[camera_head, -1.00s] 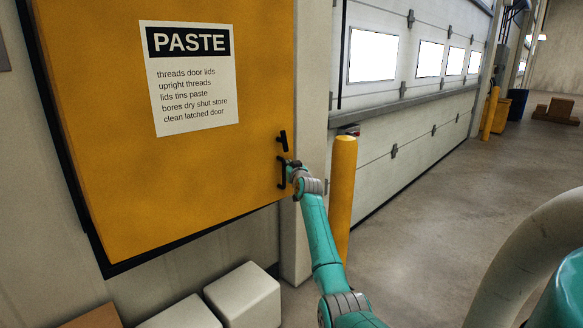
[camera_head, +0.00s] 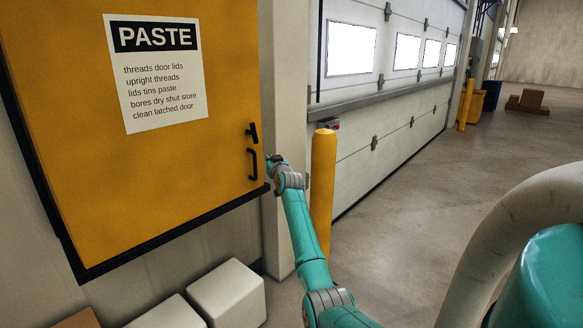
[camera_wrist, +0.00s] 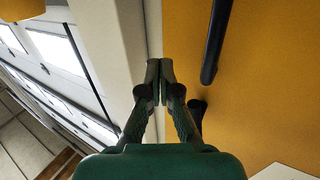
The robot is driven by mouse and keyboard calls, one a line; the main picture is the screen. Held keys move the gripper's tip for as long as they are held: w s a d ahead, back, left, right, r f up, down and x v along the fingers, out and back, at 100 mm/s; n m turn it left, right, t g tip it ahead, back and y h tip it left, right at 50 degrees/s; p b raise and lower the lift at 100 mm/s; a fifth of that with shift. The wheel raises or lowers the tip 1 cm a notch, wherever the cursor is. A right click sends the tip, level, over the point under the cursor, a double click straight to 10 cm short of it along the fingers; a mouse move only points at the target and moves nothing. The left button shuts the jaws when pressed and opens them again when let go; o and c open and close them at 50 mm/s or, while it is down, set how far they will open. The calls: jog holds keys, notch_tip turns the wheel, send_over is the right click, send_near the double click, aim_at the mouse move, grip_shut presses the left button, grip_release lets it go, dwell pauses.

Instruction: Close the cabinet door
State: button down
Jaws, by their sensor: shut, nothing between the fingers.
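The yellow cabinet door (camera_head: 120,150), with a white PASTE label (camera_head: 158,72), looks flush or nearly flush in its dark frame. Its black handle (camera_head: 252,165) and a smaller black latch (camera_head: 252,132) sit near the right edge. My gripper (camera_head: 268,158) is just right of the handle, at the door's right edge. In the wrist view the fingers of my gripper (camera_wrist: 159,85) are together and empty. The handle (camera_wrist: 216,40) is to their right, apart from them, against the door (camera_wrist: 275,80). Whether the fingers touch the door edge cannot be told.
White boxes (camera_head: 227,292) stand on the floor below the cabinet. A yellow post (camera_head: 323,190) stands close behind my arm. A white dock door (camera_head: 390,130) runs along the right. The floor (camera_head: 420,210) beyond is open.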

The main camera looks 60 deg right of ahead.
jog(key=s+a, duration=0.2)
jog(key=s, duration=0.6)
jog(key=shift+s+a, duration=0.25)
jog(key=shift+f, duration=0.1)
